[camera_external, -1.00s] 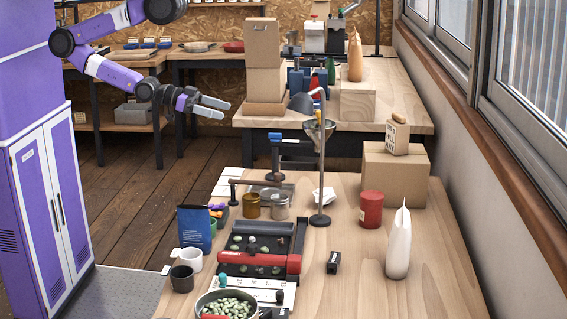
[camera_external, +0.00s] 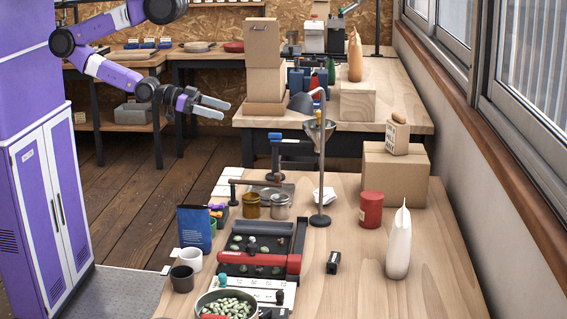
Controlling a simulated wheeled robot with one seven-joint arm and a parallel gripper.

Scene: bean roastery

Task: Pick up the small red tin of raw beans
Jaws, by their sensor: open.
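A small red tin (camera_external: 371,209) with a pale label stands upright on the near wooden table, right of the lamp stand and in front of a cardboard box. My gripper (camera_external: 222,107) is open and empty. It is held in the air at the left, over the floor beyond the near table's left side, well away from the red tin. Whether the tin holds beans cannot be seen.
A lamp stand (camera_external: 320,170) rises left of the tin. A white pointed bag (camera_external: 399,245) stands to its front right, a cardboard box (camera_external: 394,177) behind. A black-and-red tray (camera_external: 262,250), jars and a bowl of green beans (camera_external: 228,305) fill the table's left part.

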